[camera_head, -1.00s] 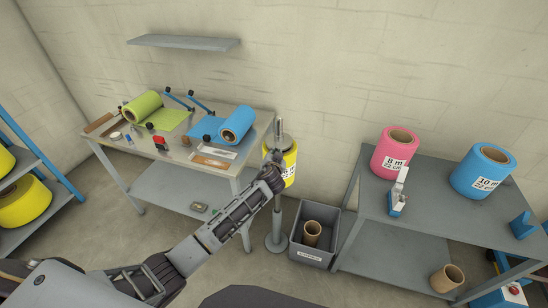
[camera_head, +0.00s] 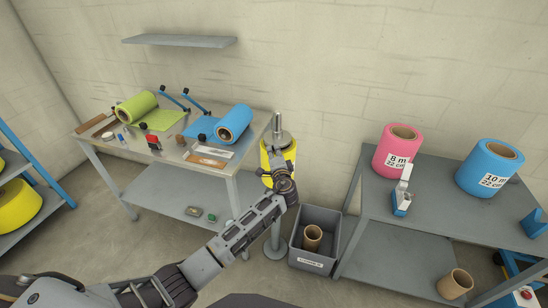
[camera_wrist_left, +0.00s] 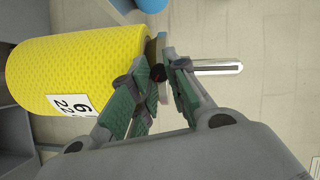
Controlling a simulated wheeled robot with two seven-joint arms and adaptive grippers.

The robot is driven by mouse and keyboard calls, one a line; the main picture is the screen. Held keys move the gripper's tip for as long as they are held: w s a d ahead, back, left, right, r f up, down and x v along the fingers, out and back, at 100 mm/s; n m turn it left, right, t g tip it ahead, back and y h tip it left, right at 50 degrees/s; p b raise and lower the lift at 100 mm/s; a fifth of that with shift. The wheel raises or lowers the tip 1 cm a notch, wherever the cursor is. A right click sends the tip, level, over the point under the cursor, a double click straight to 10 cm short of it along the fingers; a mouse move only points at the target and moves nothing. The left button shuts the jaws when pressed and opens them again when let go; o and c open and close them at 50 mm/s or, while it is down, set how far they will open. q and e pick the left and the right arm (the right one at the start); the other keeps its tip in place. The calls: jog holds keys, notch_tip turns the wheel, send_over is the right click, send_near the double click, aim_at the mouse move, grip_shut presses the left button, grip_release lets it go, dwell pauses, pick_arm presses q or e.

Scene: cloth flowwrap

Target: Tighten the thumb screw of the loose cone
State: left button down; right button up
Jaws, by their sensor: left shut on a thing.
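A yellow roll (camera_head: 289,155) sits on an upright post with a metal shaft (camera_head: 277,120) above it. A grey cone (camera_head: 281,138) is around the shaft at the top of the roll. In the left wrist view the yellow roll (camera_wrist_left: 75,68) and the bright shaft (camera_wrist_left: 218,67) lie sideways. My left gripper (camera_head: 268,168) is at the roll's near side by its top end. In the left wrist view its green-padded fingers (camera_wrist_left: 158,80) are shut on the small dark thumb screw (camera_wrist_left: 158,73) beside the cone. The fingers partly hide the screw and cone. My right gripper is out of view.
A grey bin (camera_head: 318,260) with a cardboard core stands right of the post. A workbench (camera_head: 165,165) with green and blue rolls is to the left. A grey table (camera_head: 425,200) with pink and blue rolls is to the right.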

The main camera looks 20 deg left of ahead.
pick_arm(q)
jog(key=shift+f+m+t+b, duration=0.1)
jog(key=shift+m+t+b, duration=0.4)
jog(key=shift+m, duration=0.5)
jog(key=c, duration=1.3)
grip_release()
jog(key=shift+c, duration=0.2)
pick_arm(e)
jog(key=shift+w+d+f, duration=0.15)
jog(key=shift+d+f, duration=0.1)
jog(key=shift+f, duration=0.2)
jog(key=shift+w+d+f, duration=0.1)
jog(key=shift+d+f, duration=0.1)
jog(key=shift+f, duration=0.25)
pick_arm(q)
jog(key=shift+f, duration=0.1)
jog(key=shift+s, duration=0.15)
jog(key=shift+s+d, duration=0.25)
jog(key=shift+s, duration=0.1)
jog(key=v, duration=0.7)
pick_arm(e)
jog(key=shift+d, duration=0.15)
pick_arm(q)
jog(key=shift+d, duration=0.1)
